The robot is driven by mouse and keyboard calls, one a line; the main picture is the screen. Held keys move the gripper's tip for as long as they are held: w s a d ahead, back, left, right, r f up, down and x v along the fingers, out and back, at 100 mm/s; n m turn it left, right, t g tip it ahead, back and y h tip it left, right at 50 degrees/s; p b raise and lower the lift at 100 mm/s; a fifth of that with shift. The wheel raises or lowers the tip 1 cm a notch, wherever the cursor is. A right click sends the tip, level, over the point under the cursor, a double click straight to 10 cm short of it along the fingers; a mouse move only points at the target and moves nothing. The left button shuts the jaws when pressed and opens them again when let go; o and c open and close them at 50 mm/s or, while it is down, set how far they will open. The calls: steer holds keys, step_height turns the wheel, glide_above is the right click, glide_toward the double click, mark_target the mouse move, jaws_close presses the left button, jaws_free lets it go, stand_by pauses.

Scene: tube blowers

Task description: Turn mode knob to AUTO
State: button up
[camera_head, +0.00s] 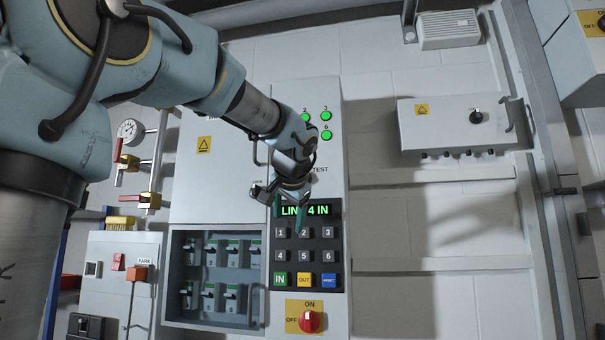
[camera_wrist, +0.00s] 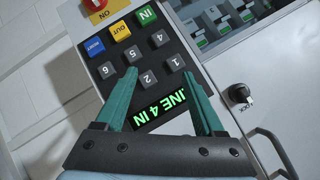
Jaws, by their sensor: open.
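I cannot read a MODE or AUTO label in either view. A black knob (camera_wrist: 240,93) with small lettering below it sits on the grey cabinet door in the wrist view, right of my gripper. Another black knob (camera_head: 476,117) is on a grey box at the right in the head view; its label is too small to read. A red OFF/ON knob (camera_head: 309,322) is below the keypad, pointing up toward ON. My gripper (camera_head: 289,214) is open and empty in front of the keypad panel; its green fingers also show in the wrist view (camera_wrist: 160,76).
The keypad display (camera_head: 306,210) reads LINE 4 IN above numbered, IN, OUT and RESET buttons. Several green lamps (camera_head: 326,115) are lit above. A recessed breaker box (camera_head: 173,285) is left of the keypad. A door handle (camera_wrist: 272,146) is below the wrist-view knob. Bare wall (camera_head: 440,300) lies right.

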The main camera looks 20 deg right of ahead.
steer(key=s+d+r+t+h, duration=0.1)
steer(key=s+r, duration=0.1)
steer(key=r, duration=0.6)
steer(key=s+d+r+t, duration=0.2)
steer(key=r, duration=0.6)
steer(key=p+x, duration=0.4)
steer(key=x, duration=0.6)
steer(key=shift+f+m, duration=0.3)
steer(key=shift+w, duration=0.1)
steer(key=shift+a+r, duration=0.15)
jaws_close()
